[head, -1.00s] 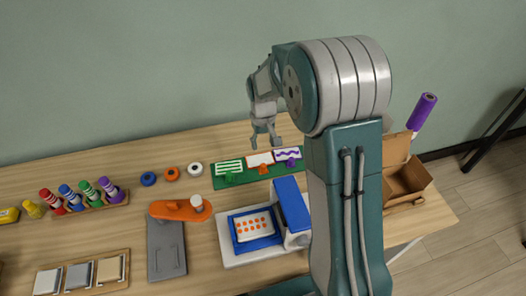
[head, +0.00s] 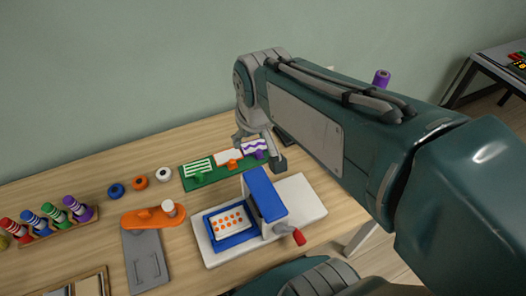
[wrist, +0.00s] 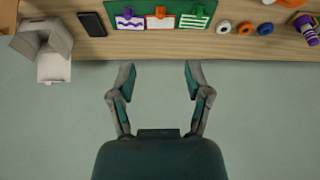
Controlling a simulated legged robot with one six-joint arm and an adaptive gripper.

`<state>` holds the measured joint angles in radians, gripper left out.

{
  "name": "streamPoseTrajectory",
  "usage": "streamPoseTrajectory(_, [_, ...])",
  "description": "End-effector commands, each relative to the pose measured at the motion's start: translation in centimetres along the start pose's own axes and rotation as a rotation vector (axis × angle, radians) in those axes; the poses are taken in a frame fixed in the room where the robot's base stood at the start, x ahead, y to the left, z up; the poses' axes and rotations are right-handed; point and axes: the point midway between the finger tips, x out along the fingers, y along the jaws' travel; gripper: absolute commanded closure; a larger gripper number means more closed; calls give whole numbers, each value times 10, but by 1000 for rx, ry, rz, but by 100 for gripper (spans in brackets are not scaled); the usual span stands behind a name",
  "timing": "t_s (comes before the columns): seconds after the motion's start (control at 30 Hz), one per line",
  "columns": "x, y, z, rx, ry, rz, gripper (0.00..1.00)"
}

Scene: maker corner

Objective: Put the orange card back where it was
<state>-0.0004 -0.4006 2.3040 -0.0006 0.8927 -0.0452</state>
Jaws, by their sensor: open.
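A white card with orange dots (head: 231,222) lies in the blue bed (head: 211,240) of a press. The press has a blue upright part (head: 264,195) and a red-ended handle (head: 298,237). Behind it is a green board (head: 188,184) with a green-striped card (head: 198,168), a white orange-edged place with an orange clip (head: 232,163), and a purple-wave card (head: 255,147). The board also shows in the wrist view (wrist: 179,7). My gripper (head: 260,150) is open and empty. In the head view it overlaps the board's right end; its fingers (wrist: 159,68) are spread in the wrist view.
Blue (head: 116,191), orange (head: 140,182) and white (head: 164,175) rings stand left of the board. An orange-topped grey tool (head: 146,262) lies left of the press. A dark flat object (wrist: 93,24) and a grey open box (wrist: 45,45) show in the wrist view.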

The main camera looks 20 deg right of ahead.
Motion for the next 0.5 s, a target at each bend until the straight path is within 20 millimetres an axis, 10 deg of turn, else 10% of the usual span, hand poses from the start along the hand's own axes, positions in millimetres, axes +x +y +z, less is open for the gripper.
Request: streamPoseTrajectory(0.5, [-35, -3, 72, 47, 147, 3, 36])
